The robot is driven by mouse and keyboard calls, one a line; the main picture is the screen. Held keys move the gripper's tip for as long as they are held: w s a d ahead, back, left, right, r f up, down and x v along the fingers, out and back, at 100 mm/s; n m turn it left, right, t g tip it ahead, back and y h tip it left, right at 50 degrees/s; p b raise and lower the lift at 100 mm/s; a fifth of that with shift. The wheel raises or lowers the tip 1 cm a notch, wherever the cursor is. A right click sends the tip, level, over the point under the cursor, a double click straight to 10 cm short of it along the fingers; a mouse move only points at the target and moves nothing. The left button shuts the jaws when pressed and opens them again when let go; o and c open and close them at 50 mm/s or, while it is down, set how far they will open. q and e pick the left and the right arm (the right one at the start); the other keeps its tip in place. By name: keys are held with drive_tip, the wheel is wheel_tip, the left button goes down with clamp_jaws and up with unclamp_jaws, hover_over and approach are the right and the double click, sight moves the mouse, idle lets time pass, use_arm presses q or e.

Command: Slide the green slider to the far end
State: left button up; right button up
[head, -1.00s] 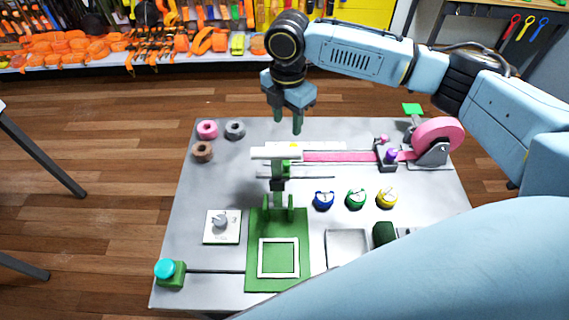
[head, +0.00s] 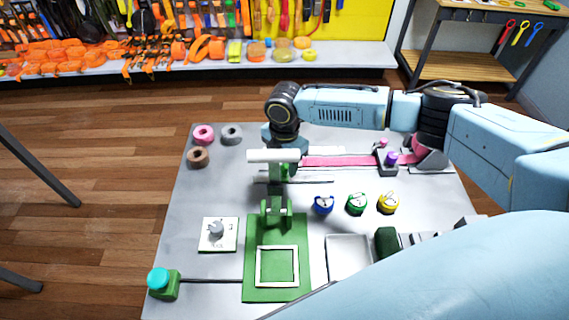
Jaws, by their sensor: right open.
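A green block with a teal round cap (head: 163,283) sits at the left end of a thin dark rail (head: 212,281) at the table's front left; it looks like the green slider. The rail runs right to a green plate with a white square frame (head: 249,250). My right gripper (head: 283,164) points down near the middle of the table, well behind and to the right of that block. It is open; its fingers are partly hidden by a white bar (head: 262,156) on a green stand (head: 276,211). I cannot tell whether they touch anything. My left gripper is not in view.
A white dial plate (head: 218,235) lies behind the rail. Blue, green and yellow round pieces (head: 356,204) stand right of centre. A pink strap (head: 340,161) runs to the right behind them. Rings (head: 203,135) lie at the back left.

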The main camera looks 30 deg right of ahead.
drive_tip(key=shift+f, duration=0.45)
drive_tip(key=shift+c, duration=0.2)
